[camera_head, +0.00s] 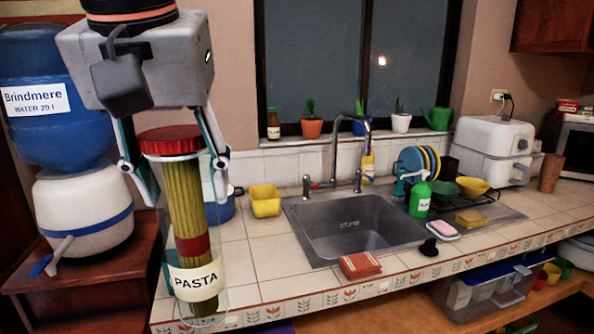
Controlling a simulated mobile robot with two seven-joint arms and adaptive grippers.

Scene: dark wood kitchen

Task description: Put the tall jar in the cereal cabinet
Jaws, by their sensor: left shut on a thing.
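The tall jar (189,221) is clear, with a red lid, a PASTA label and long yellow pasta inside. It is upright in the head view, left of the sink, in front of the counter's left end. My left gripper (176,160) comes down over it from above, with its fingers on both sides of the jar just below the lid, shut on it. Whether the jar's base touches anything is unclear. My right gripper is not in view. I see no cabinet that I can identify as the cereal cabinet; part of a wooden wall cabinet (552,25) shows at the top right.
A blue water jug (52,125) on a white dispenser stands at the left. The tiled counter holds a blue pot (220,208), a yellow container (265,200), a sink (355,230), a green soap bottle (420,196) and a white appliance (490,150). Tiles left of the sink are partly clear.

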